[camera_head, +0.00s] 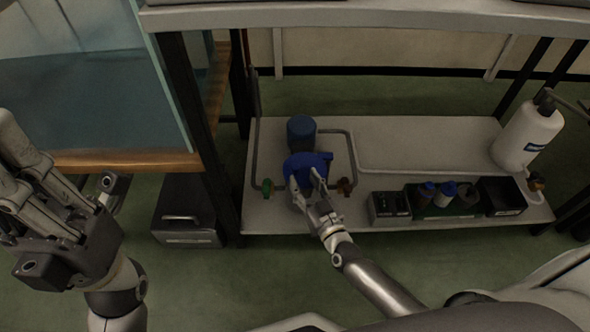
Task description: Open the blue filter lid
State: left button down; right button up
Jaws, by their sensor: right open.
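The blue filter lid (310,160) shows on the lower shelf, in front of a darker blue cylinder (301,131). The lid looks tilted, and its near side is partly hidden by my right gripper. My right gripper (306,183) is open, with its fingers at the near edge of the lid; I cannot tell whether they touch it. My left gripper (30,155) is large at the left edge, away from the shelf. Its fingers point up and part of it is cut off by the frame, so its opening is unclear.
The shelf (415,150) has bare room right of the pipes. A green valve (267,187) and a brown valve (345,187) flank the filter. Dark boxes (390,205) with small bottles (445,194) line the front edge. A white jug (527,135) stands right. A metal case (187,212) is on the floor.

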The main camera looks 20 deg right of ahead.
aim_at(298, 170)
jog(key=w, duration=0.2)
jog(key=w+b, duration=0.1)
jog(key=w, duration=0.1)
jog(key=w+b, duration=0.1)
jog(key=w, duration=0.1)
jog(key=shift+w+a, duration=0.25)
jog(key=shift+a, duration=0.15)
grip_shut()
